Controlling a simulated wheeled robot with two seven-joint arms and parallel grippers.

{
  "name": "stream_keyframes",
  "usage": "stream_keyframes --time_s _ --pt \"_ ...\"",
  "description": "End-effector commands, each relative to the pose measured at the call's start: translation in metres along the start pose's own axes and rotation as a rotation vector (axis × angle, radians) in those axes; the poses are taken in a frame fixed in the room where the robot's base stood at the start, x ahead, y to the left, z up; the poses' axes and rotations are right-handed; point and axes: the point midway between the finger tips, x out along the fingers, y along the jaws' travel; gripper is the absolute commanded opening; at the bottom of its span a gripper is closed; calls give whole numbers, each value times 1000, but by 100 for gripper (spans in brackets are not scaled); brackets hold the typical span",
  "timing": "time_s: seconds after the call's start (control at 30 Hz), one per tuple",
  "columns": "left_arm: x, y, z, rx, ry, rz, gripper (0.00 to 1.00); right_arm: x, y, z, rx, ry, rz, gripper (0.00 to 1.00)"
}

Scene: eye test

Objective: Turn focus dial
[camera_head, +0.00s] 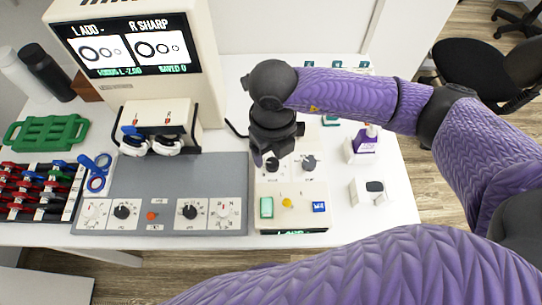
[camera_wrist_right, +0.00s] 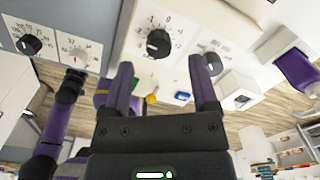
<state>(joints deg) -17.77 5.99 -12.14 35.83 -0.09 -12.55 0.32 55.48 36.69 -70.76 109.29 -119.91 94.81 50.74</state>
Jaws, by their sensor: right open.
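A black dial with a white pointer line (camera_wrist_right: 158,43) sits on the cream control box, inside a printed scale with a 0. Its name cannot be read. It also shows in the head view (camera_head: 272,165), partly hidden below my right gripper (camera_head: 270,152). In the wrist view, my right gripper (camera_wrist_right: 160,64) is open and empty, with the dial between and just past its fingertips. I see no contact. A second dark dial (camera_head: 308,162) is to the right on the same box. My left gripper's fingers are not seen.
The cream box (camera_head: 262,225) also has a green, a yellow and a blue control. A grey panel (camera_head: 160,180) with several dials lies to its left. A monitor (camera_head: 130,45) reads "R SHARP". A purple bottle (camera_head: 366,140) and a white block (camera_head: 371,192) stand to the right.

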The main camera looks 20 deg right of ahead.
Motion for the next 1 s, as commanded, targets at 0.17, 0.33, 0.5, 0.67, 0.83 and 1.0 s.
stream_keyframes --time_s 0.17,0.33,0.5,0.67,0.83,1.0 --pt "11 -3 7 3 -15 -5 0 33 1 0 -2 2 2 76" --pt "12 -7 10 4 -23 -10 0 39 1 0 -3 1 3 76" --pt "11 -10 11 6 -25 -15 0 38 1 0 -3 0 3 73" --pt "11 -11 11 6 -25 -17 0 38 1 0 -3 0 4 40" --pt "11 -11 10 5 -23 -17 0 38 1 0 -3 0 4 4" --pt "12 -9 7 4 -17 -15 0 38 1 0 -4 0 4 0"
